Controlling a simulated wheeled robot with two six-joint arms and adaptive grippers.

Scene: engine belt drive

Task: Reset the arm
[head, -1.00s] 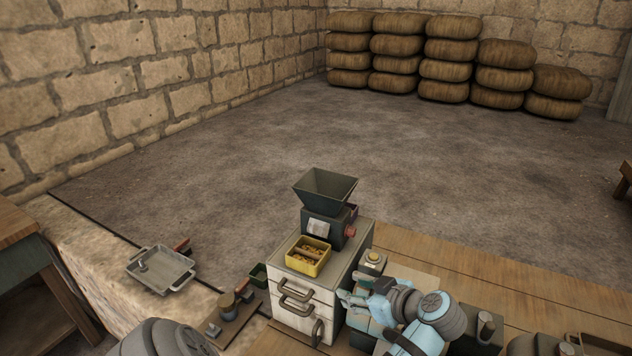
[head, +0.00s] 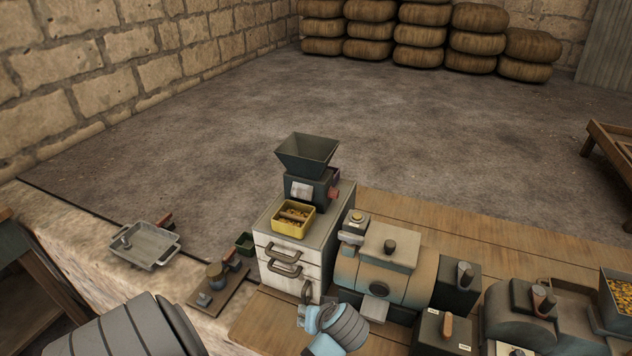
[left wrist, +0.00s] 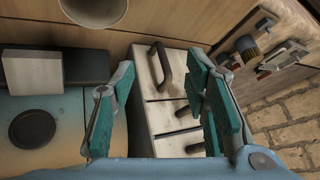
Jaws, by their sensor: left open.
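My left gripper (head: 308,318) is low in the middle of the head view, in front of the white drawer cabinet (head: 280,255). Its fingers are too small to make out there. In the left wrist view the teal fingers of the left gripper (left wrist: 160,80) stand wide apart with nothing between them touching both. The cabinet's drawer fronts and dark handles (left wrist: 160,65) show beyond and between the fingers. My right gripper is not in view.
A yellow box (head: 293,220) and a grinder with a hopper (head: 308,155) stand on the cabinet. A blue-tan machine (head: 385,270) stands to its right, with dark blocks beyond. A grey tray (head: 150,247) and a tool board (head: 222,288) lie left.

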